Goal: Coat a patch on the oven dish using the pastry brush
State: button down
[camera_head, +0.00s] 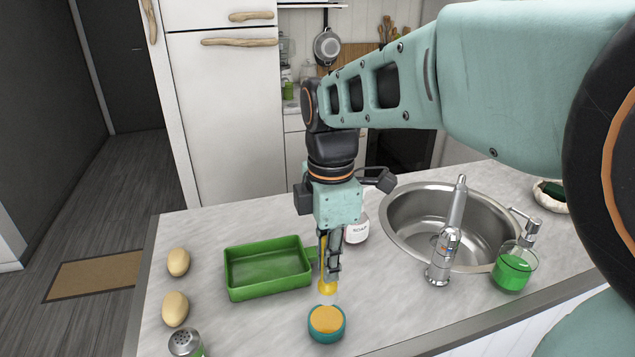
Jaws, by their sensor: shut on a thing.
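The green oven dish (233,275) lies on the counter left of my gripper, its handle pointing right and passing partly behind the gripper. My gripper (332,270) points down and is shut on the yellow pastry brush (327,285). The brush's lower end hangs just above or behind a small teal pot with an orange top (326,323); I cannot tell whether they touch. The fingers hide part of the brush.
Two potatoes (178,262) (175,308) and a shaker (186,342) stand at the left.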

aim_at(328, 290)
jog(key=shift+f+b, duration=2.35)
jog(key=shift+f, duration=0.6)
jog(key=shift+f+b, duration=0.35)
jog(key=shift+f, duration=0.25)
jog(key=shift+r, duration=0.1)
notch_tip(328, 290, up, 7)
jog(key=p, duration=0.6)
jog(key=shift+s, duration=0.15)
